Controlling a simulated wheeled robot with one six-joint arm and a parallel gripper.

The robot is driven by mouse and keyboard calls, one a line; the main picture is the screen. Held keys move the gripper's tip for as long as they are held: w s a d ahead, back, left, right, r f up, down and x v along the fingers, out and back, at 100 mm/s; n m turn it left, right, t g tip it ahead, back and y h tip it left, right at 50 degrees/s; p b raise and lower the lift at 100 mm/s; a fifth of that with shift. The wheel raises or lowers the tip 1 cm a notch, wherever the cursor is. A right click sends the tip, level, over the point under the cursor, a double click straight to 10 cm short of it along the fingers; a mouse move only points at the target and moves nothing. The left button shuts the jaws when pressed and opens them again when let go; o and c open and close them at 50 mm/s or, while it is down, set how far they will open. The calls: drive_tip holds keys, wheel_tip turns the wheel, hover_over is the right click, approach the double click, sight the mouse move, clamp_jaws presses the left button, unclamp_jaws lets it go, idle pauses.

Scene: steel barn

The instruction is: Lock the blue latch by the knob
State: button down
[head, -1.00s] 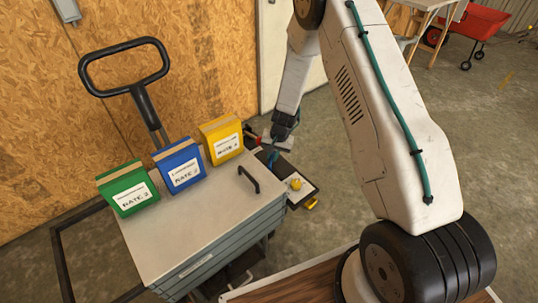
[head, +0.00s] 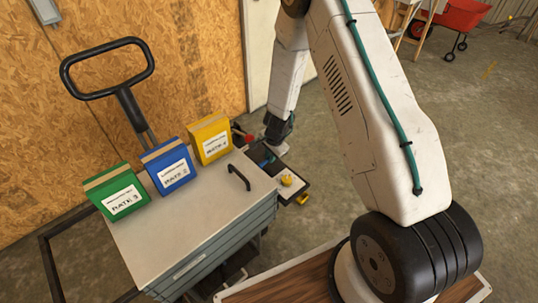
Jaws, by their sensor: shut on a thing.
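A dark panel (head: 294,194) sticks out past the right end of the grey cabinet. A small blue part (head: 265,161), apparently the blue latch, shows on it near the cabinet's edge; its knob cannot be made out. My gripper (head: 275,146) points down over the far part of this panel, right beside the blue part. Its jaws are small and partly hidden at this distance, but they appear closed at the latch. I cannot see how far the latch is turned. A yellow knob (head: 286,180) on a pale plate sits nearer on the panel, and a red part (head: 249,138) farther back.
Green (head: 117,194), blue (head: 168,168) and yellow (head: 210,139) boxes stand on the cabinet top (head: 190,215). A black handle (head: 238,177) rises from its right end. A wooden wall is behind.

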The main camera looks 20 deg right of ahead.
idle(0.5)
drive_tip(key=c, duration=1.7)
unclamp_jaws()
wheel_tip(320, 180, up, 8)
drive_tip(key=s, duration=0.1)
drive_tip(key=shift+s+d+f, duration=0.15)
drive_tip(key=shift+s+d, duration=0.15)
